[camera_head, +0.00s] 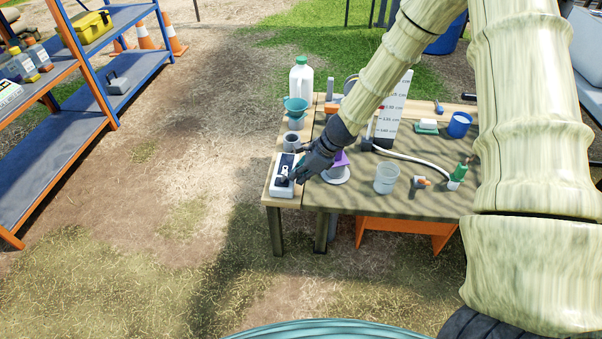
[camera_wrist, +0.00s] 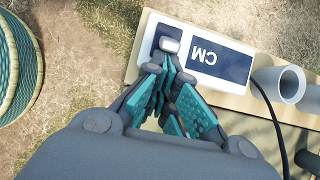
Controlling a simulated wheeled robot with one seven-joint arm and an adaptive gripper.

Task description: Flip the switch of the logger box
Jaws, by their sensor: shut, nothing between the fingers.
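The logger box (camera_head: 279,190) is white with a dark blue panel, at the left end of the table in the head view. In the wrist view the box (camera_wrist: 236,47) shows upside-down letters on its panel. Its switch (camera_wrist: 170,45) is a small pale-tipped lever on a dark patch at the left part of the box. My gripper (camera_head: 293,178) is shut and empty, over the box's right side in the head view. In the wrist view its fingertips (camera_wrist: 163,66) are right beside the switch; I cannot tell whether they touch. The fingers hide part of the box's lower edge.
A grey cup (camera_head: 291,142) stands just behind the box, and a black cable runs near it. A purple item (camera_head: 340,160) on a white round base and a clear beaker (camera_head: 386,178) stand to the right. Open ground lies left of the table (camera_head: 350,200).

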